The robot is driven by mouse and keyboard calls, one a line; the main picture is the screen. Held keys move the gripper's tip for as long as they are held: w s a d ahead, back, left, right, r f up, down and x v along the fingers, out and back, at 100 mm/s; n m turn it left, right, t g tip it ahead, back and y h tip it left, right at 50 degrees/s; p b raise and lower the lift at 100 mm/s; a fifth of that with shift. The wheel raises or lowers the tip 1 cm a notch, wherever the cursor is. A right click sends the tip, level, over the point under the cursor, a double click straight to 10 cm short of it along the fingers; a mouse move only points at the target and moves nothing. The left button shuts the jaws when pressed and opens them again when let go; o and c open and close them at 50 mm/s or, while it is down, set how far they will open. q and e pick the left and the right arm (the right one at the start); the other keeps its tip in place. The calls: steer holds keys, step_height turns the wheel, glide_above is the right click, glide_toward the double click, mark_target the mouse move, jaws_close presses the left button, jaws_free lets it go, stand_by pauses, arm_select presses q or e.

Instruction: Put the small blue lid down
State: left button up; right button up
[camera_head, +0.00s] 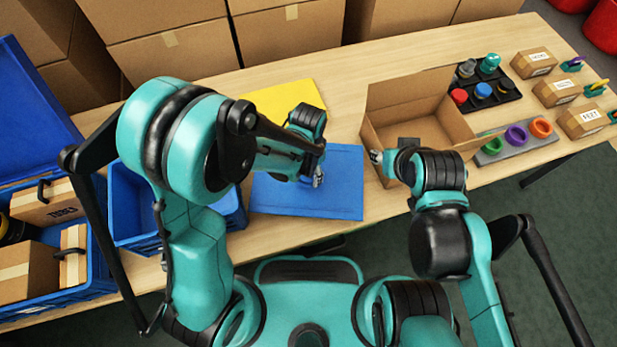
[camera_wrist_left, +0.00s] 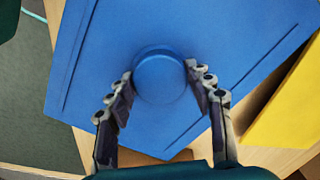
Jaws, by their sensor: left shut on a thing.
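The small blue lid (camera_wrist_left: 160,76) is round and sits between the fingers of my left gripper (camera_wrist_left: 161,84) in the left wrist view. The fingers are shut on its sides. Under it is a flat blue panel (camera_wrist_left: 225,35) of nearly the same blue; I cannot tell whether the lid touches it. In the head view my left gripper (camera_head: 318,179) is over the blue panel (camera_head: 340,205), and the lid is hard to make out there. My right gripper (camera_head: 377,157) is by the left side of the open cardboard box (camera_head: 418,95); its finger opening is unclear.
A yellow panel (camera_head: 290,97) lies behind the blue one. A blue crate (camera_head: 130,200) stands to the left. A black tray (camera_head: 510,93) with coloured caps, a grey holder (camera_head: 490,157) with rings and several small labelled boxes (camera_head: 535,62) stand at the right.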

mark_target(308, 173)
arm_select(q)
step_height(308, 173, down, 3)
steer(key=shift+f+b, duration=0.2)
steer(key=shift+b, duration=0.5)
steer(key=shift+r, duration=0.1)
steer(key=shift+f, duration=0.2)
steer(key=o, duration=1.4)
steer(key=shift+c, duration=0.2)
steer(key=shift+r, duration=0.1)
